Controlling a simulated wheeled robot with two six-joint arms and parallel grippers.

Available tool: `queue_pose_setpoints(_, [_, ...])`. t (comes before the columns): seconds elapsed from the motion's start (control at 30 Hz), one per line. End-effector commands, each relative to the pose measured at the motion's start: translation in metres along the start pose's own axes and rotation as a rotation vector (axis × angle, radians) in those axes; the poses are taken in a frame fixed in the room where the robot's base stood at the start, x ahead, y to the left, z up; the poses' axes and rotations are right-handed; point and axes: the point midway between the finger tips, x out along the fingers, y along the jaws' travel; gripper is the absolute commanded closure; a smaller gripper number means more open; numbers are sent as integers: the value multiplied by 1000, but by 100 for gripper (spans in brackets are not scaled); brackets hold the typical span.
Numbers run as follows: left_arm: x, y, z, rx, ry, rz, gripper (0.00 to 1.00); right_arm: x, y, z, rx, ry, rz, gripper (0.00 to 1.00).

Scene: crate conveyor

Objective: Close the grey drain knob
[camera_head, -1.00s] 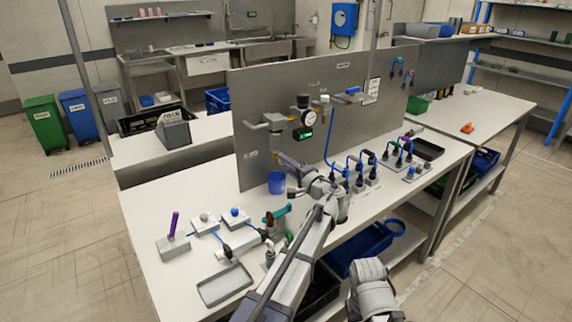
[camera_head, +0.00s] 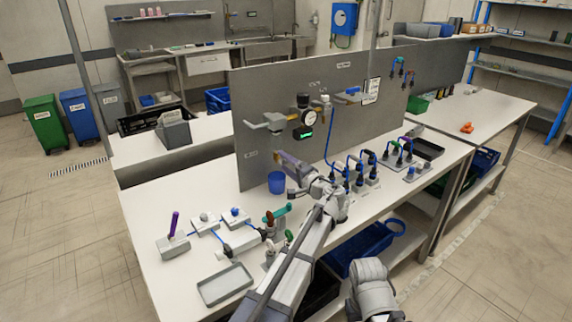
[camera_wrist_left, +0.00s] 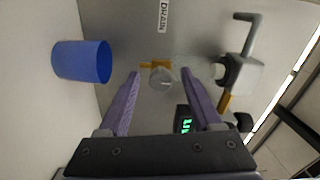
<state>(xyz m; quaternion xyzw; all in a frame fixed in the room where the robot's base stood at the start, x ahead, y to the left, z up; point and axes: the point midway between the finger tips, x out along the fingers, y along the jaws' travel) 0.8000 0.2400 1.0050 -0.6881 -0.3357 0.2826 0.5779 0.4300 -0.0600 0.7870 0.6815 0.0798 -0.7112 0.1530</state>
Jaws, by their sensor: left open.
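The grey drain knob (camera_wrist_left: 161,79) is a small round knob with a yellow-orange fitting behind it, on the grey panel near the DRAIN label (camera_wrist_left: 163,15). My left gripper (camera_wrist_left: 161,76) is open, with its purple fingers on either side of the knob in the wrist view. The knob lies ahead between the fingertips; I cannot tell whether they reach past it, and no grip shows. In the head view my left gripper (camera_head: 280,155) is at the panel's lower part and appears to hide the knob. My right gripper is not in view.
A blue cup (camera_head: 277,182) stands on the bench beside the left gripper, also in the wrist view (camera_wrist_left: 82,62). A grey valve body with a bent handle (camera_wrist_left: 240,72) and a green-lit display (camera_head: 307,133) are close by. Blue hoses (camera_head: 331,125) hang to the right.

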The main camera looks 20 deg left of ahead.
Motion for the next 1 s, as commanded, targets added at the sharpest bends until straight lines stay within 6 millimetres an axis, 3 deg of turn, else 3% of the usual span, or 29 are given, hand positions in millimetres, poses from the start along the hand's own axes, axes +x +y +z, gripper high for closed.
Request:
queue_pose_setpoints(0.23, [-8,0,0,1,2,0,34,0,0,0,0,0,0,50])
queue_pose_setpoints(0.63, [-68,0,0,0,2,0,34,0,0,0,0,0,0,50])
queue_pose_setpoints(1.0, [-78,0,0,0,0,0,34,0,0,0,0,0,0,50])
